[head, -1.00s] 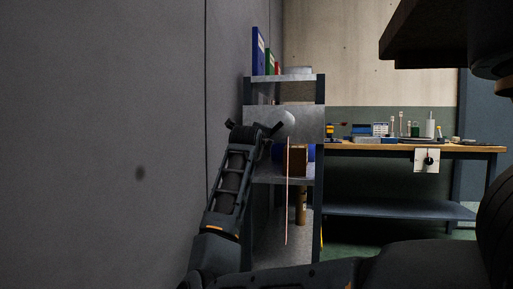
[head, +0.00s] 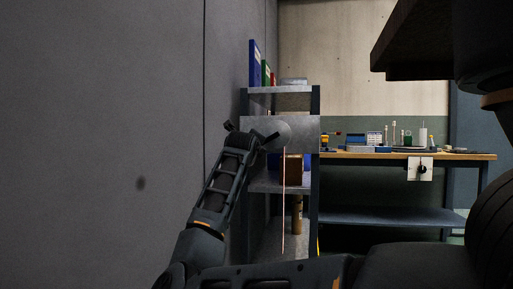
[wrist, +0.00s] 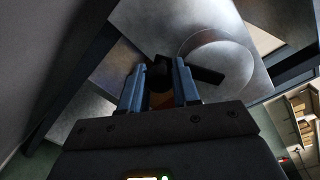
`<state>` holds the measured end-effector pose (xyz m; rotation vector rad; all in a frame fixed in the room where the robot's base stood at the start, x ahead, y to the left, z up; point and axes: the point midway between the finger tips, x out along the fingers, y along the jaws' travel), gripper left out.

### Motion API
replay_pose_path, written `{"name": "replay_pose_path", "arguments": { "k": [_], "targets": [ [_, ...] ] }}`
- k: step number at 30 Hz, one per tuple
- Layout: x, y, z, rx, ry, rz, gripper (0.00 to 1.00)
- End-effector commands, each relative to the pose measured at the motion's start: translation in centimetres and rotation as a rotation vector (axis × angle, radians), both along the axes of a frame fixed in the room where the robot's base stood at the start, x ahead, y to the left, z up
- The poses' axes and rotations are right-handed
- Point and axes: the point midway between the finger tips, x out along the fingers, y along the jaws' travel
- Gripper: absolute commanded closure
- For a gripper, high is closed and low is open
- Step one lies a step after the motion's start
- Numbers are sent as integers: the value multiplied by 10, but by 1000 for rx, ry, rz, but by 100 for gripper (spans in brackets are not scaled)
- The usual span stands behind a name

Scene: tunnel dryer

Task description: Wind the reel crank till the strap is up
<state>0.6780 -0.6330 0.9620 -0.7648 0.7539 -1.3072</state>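The reel (head: 284,131) is a pale grey disc on a metal plate (head: 254,126) on the front of a shelf rack. It also shows in the wrist view (wrist: 215,55). A thin pinkish strap (head: 283,205) hangs straight down from the reel, past the middle shelf, to near the bottom board. The black crank arm (wrist: 208,75) crosses the disc towards my gripper. My gripper (wrist: 159,72) has its two blue fingers on either side of the dark crank knob (wrist: 160,77) and looks shut on it. In the head view my gripper (head: 252,134) is just left of the reel.
A grey wall (head: 130,120) stands close to my arm on the left. Binders (head: 255,64) stand on the rack's top, and a brown box (head: 293,168) sits on its middle shelf. A workbench (head: 400,155) with small items is behind to the right.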

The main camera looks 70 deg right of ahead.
Motion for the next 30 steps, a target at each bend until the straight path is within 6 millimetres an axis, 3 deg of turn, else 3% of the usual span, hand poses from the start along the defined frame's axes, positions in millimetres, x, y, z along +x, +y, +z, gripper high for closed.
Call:
{"name": "replay_pose_path", "arguments": {
  "k": [7, 16, 30],
  "targets": [
    [0, 0, 0, 0, 1, 0, 46],
    [0, 4, 1, 0, 1, 0, 46],
    [-6, 70, 4, -1, 1, 1, 46]
  ]
}}
